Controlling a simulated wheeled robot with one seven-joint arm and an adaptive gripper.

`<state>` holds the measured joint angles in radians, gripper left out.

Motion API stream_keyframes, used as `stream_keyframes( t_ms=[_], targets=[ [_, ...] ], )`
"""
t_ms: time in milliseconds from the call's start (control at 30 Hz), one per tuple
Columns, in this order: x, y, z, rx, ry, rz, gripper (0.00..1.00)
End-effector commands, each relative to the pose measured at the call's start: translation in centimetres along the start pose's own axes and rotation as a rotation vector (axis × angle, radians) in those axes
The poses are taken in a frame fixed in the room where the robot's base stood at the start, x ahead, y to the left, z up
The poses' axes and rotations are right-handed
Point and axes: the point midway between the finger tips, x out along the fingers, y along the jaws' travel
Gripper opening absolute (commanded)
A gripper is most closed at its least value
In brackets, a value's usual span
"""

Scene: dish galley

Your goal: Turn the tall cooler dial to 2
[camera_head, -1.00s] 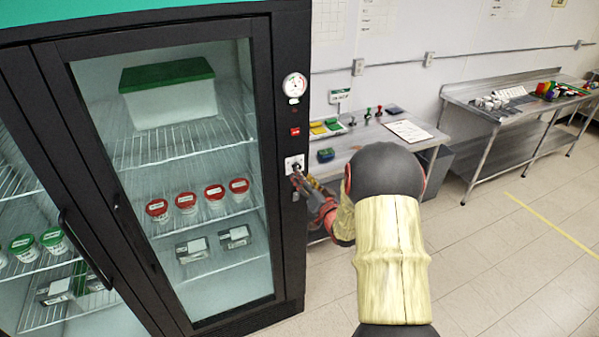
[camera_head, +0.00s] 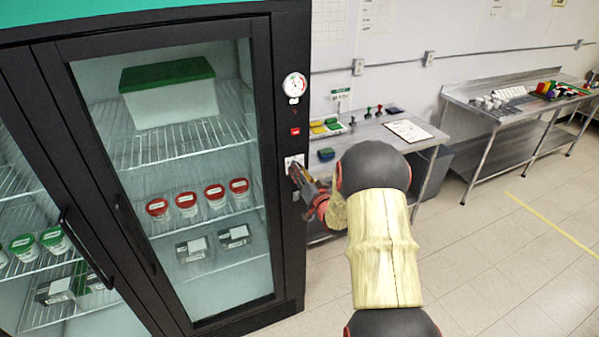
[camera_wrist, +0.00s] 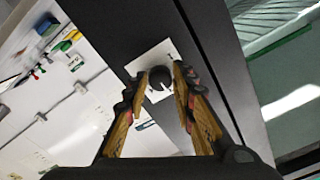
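The cooler dial is a round black knob (camera_wrist: 160,78) with a white pointer mark, on a white plate (camera_wrist: 146,64) on the cooler's dark frame. In the head view the plate (camera_head: 293,160) shows at the frame's right edge, with the knob mostly hidden by my gripper. My gripper (camera_head: 295,172) is at the dial. In the wrist view my gripper's fingertips (camera_wrist: 161,77) lie on either side of the knob, about its width apart. I cannot tell whether they press on it. The plate's numbers are too small or covered to read.
A round gauge (camera_head: 295,85) and a red indicator (camera_head: 295,131) sit above the dial. The cooler's glass door (camera_head: 165,150) is shut, with tubs and boxes inside. A steel table (camera_head: 365,138) with small items stands behind my arm. The floor at right is clear.

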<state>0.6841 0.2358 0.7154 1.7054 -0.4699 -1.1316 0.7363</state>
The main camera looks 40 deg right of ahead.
Motion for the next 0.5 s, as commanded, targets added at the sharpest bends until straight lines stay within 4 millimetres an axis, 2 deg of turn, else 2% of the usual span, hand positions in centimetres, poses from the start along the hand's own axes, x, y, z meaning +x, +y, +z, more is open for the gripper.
stream_keyframes(
  t_ms=[400, 500],
  targets=[
    [-0.01, 0.01, 0.00, 0.000, 0.000, 0.000, 0.00],
    [-0.01, 0.02, 0.01, -0.001, 0.000, 0.000, 0.00]
  ],
)
